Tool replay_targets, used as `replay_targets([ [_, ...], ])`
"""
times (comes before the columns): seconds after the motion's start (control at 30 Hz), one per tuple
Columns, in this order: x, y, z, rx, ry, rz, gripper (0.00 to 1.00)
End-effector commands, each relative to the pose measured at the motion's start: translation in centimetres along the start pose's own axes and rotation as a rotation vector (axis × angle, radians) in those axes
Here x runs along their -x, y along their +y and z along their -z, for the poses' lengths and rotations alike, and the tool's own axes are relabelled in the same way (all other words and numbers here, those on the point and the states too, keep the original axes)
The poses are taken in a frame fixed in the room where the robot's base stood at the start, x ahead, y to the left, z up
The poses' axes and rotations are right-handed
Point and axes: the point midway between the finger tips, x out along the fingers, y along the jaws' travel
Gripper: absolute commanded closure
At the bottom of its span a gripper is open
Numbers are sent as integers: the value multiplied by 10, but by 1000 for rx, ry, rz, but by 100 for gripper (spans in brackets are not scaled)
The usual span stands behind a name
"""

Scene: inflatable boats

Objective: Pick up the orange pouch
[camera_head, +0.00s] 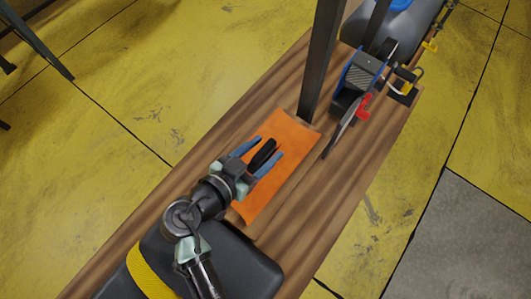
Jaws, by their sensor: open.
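The orange pouch (287,146) lies flat on a wooden bench (228,129), with a dark object (263,153) at its middle that may be its handle. My gripper (265,151) is over the pouch. Its two blue fingers are apart, one on each side of the dark object. I cannot tell whether the fingers touch the pouch or hover just above it. My gripper and wrist hide the near left part of the pouch.
A dark post (322,60) stands just beyond the pouch. A blue and black strap device (357,82) with a red part lies to the right. A grey and blue object (385,30) is at the far end. Yellow floor surrounds the bench.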

Motion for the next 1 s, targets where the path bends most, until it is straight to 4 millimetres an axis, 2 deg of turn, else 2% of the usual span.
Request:
replay_targets([
  [0.27, -5, 0, 0, -1, 0, 1, 40],
  [0.37, -5, 0, 0, -1, 0, 1, 54],
  [0.6, -4, 0, 0, 0, 0, 1, 98],
  [0.63, -4, 0, 0, 0, 0, 1, 100],
  [1.0, -4, 0, 0, 0, 0, 1, 100],
])
